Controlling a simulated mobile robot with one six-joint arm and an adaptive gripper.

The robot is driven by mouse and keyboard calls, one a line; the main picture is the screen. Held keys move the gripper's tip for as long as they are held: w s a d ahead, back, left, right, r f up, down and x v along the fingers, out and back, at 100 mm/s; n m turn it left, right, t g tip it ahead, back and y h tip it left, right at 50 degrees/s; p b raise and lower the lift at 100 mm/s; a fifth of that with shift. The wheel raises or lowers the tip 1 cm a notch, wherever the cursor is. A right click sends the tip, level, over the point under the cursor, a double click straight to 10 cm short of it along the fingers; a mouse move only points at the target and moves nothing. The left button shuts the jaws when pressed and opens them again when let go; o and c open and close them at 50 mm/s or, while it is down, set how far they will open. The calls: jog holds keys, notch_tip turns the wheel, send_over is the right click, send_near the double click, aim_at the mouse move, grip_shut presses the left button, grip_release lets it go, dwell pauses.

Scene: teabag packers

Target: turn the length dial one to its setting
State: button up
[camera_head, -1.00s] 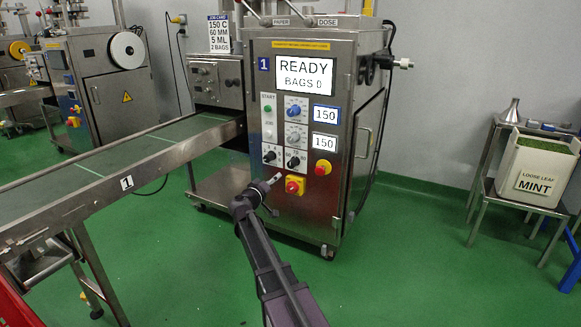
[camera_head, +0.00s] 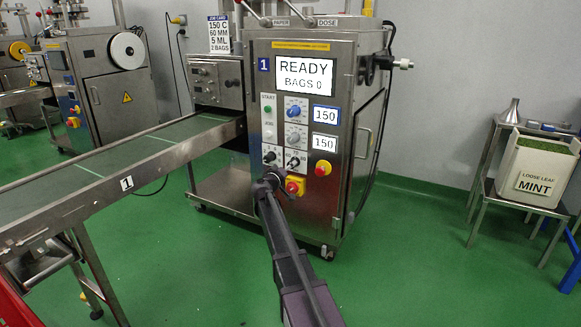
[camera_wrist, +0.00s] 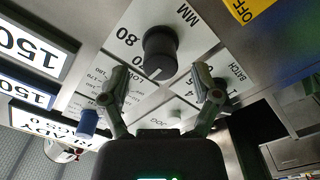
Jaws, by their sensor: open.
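The length dial one is a black round knob (camera_wrist: 160,52) on a white plate marked MM in the wrist view. A white mark on its face points toward the bottom of the picture, slightly left. An 80 is readable beside it; another number is partly hidden. The dial also shows as the right black knob (camera_head: 292,162) in the head view. My gripper (camera_wrist: 161,78) is open and empty. Its fingers stand apart, left and right of the knob in the picture, with the knob just beyond the tips. I cannot tell any contact. The job card (camera_head: 219,35) reads 60 MM.
A BATCH selector (camera_wrist: 222,88) sits right of the dial in the wrist view. A yellow-backed red switch (camera_head: 295,186) is just below the dial, close to my arm. Blue (camera_head: 293,112) and grey (camera_head: 293,137) knobs are above. A conveyor (camera_head: 110,172) runs left.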

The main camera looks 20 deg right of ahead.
jog(key=shift+x, duration=1.05)
grip_shut()
